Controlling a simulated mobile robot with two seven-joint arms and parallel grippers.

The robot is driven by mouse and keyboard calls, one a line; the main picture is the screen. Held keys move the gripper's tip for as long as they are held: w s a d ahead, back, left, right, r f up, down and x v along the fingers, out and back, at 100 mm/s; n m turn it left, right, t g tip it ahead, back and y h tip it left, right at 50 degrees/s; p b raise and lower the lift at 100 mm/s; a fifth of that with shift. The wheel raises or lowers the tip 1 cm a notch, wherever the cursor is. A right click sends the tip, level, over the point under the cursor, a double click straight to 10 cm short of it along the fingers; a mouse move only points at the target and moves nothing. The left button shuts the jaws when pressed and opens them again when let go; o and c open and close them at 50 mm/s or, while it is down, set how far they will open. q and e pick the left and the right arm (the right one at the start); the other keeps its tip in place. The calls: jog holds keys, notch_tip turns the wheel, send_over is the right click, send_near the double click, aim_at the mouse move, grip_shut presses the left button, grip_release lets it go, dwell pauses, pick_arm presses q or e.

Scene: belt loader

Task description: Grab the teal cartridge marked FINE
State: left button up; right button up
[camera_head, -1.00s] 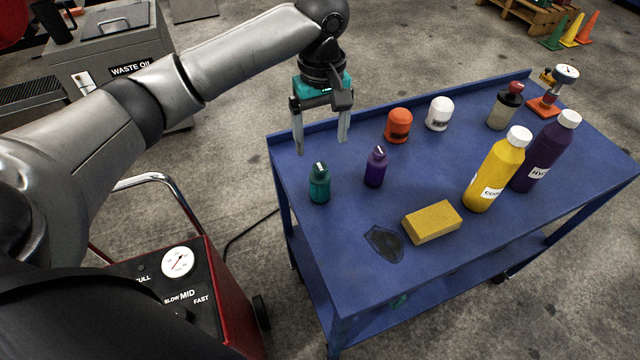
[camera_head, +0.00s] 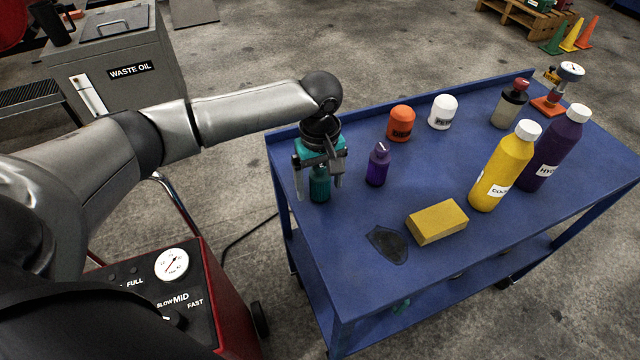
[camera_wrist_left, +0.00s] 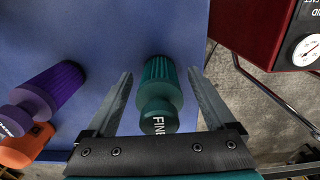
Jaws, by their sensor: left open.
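The teal cartridge (camera_head: 320,186) stands upright near the left edge of the blue cart top (camera_head: 330,245). In the left wrist view the teal cartridge (camera_wrist_left: 160,92) shows the letters FINE on its cap. My left gripper (camera_head: 318,188) is open above and around it, one finger on each side. In the left wrist view the left gripper (camera_wrist_left: 163,88) has a gap between each finger and the cartridge. A purple cartridge (camera_head: 378,166) stands just to the right, outside the fingers; it also shows in the left wrist view (camera_wrist_left: 55,88). My right gripper is not in view.
An orange-capped item (camera_head: 401,124) and a white-capped item (camera_head: 443,112) stand behind. A yellow sponge-like block (camera_head: 437,222) and a dark patch (camera_head: 388,244) lie in front. Yellow (camera_head: 500,172) and purple (camera_head: 555,150) bottles stand right. A red machine (camera_head: 205,290) is left of the cart.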

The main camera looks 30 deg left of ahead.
pick_arm(q)
grip_shut()
dwell(0.8)
